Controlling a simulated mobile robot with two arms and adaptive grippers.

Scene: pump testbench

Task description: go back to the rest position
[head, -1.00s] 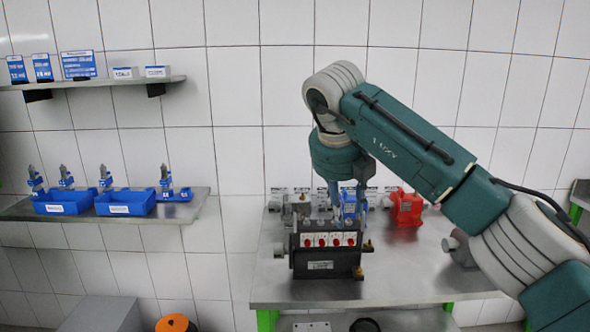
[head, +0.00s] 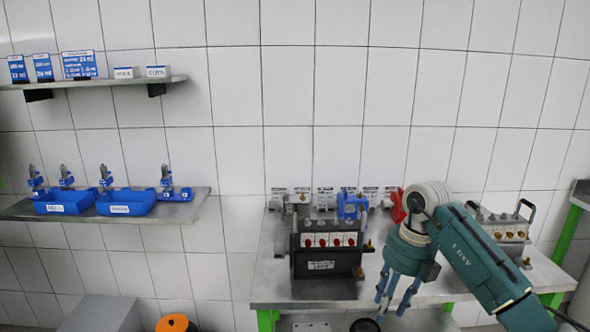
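My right gripper (head: 394,300) hangs fingers down in front of the table's right half, from the teal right arm. Its blue fingers are spread apart with nothing between them. My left gripper is not in view. The black pump test box (head: 327,264) with red-and-white dials stands on the metal table (head: 265,287), left of the gripper and apart from it. Blue (head: 350,206) and red (head: 398,205) pump parts stand behind; my arm partly hides the red one.
A second box (head: 503,232) with brass fittings stands at the table's right. A wall shelf (head: 187,209) at left holds blue bins (head: 63,203) and small pumps. An upper shelf (head: 172,80) holds signs. An orange-topped round object (head: 175,323) is on the floor.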

